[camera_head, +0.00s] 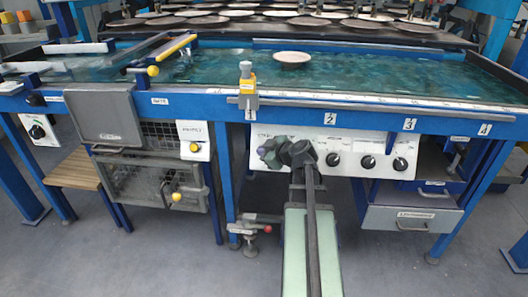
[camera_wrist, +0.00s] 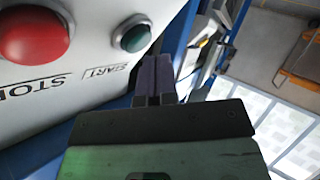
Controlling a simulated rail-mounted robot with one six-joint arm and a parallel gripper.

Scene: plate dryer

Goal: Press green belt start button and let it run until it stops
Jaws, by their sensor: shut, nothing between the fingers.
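The green start button (camera_wrist: 133,37) is a dark green round button in a grey ring on a white panel, with a START label beneath it in the wrist view. The larger red stop button (camera_wrist: 32,35) is to its left. My gripper (camera_wrist: 154,65) is shut and empty, its dark fingertips just to the lower right of the green button. I cannot tell whether they touch the panel. In the head view my gripper (camera_head: 266,152) is at the left end of the white control panel (camera_head: 344,146) and hides the buttons there. The green belt (camera_head: 220,68) runs along the table above.
A white plate (camera_head: 292,58) lies on the belt. Several dark knobs, such as one knob (camera_head: 333,159), are on the panel right of my gripper.

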